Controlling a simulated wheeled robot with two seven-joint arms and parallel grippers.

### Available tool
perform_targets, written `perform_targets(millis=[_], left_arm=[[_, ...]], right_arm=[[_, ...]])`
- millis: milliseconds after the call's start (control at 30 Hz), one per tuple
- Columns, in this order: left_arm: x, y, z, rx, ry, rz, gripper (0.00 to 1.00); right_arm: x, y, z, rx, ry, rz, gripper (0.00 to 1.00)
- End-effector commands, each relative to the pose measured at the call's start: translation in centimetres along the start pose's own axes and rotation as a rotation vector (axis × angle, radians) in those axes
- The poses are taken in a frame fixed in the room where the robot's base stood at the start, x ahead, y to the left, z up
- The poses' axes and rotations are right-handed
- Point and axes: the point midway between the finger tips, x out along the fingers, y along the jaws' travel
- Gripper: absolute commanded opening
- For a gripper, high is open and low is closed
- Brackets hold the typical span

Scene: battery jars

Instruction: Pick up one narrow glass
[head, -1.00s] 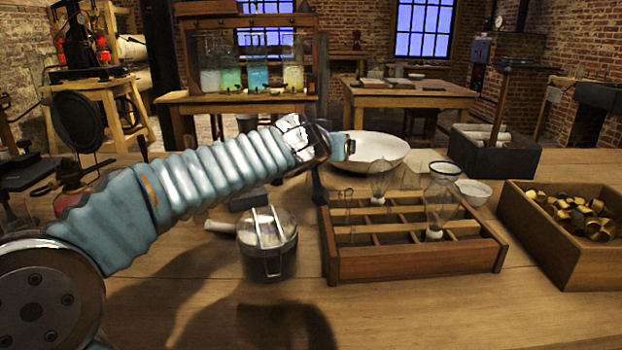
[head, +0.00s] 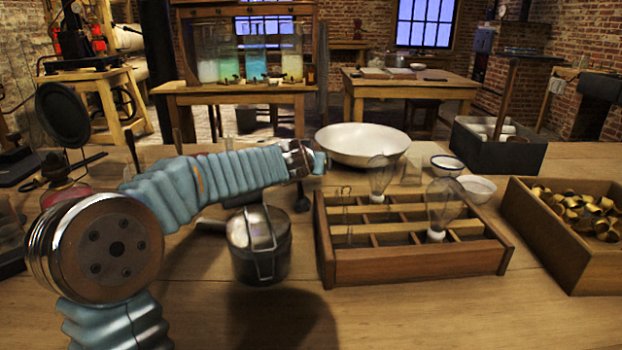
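A divided wooden crate (head: 415,268) stands on the table right of centre. Two clear glass vessels with rounded bodies and white lower ends stand in its compartments, a back glass (head: 381,178) and a front glass (head: 443,208). A faint clear glass (head: 411,172) shows behind the crate; I cannot tell which of these counts as narrow. My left arm reaches in from the left. The dark end of my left gripper (head: 303,198) hangs just left of the crate's back left corner, apart from the glasses. Its fingers are too small and dark to read. My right gripper is out of view.
A lidded metal pot (head: 258,247) stands left of the crate, below my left arm. A wide white basin (head: 362,146) and small bowls (head: 476,188) are behind the crate. A wooden box (head: 560,250) of brass rings is at right. The front table is clear.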

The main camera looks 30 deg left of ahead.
Motion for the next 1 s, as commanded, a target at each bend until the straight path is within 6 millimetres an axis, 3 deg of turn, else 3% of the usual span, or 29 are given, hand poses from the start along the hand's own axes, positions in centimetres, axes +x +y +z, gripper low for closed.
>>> perform_targets(millis=[167, 633, 1000], left_arm=[[0.01, -0.02, 0.01, -0.001, 0.000, 0.000, 0.71], [-0.03, -0.02, 0.01, -0.001, 0.000, 0.000, 0.00], [-0.18, -0.01, -0.36, -0.001, 0.002, 0.000, 0.00]], right_arm=[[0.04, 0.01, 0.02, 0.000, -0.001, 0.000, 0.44], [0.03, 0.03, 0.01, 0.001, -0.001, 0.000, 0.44], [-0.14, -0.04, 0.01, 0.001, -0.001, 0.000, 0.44]])
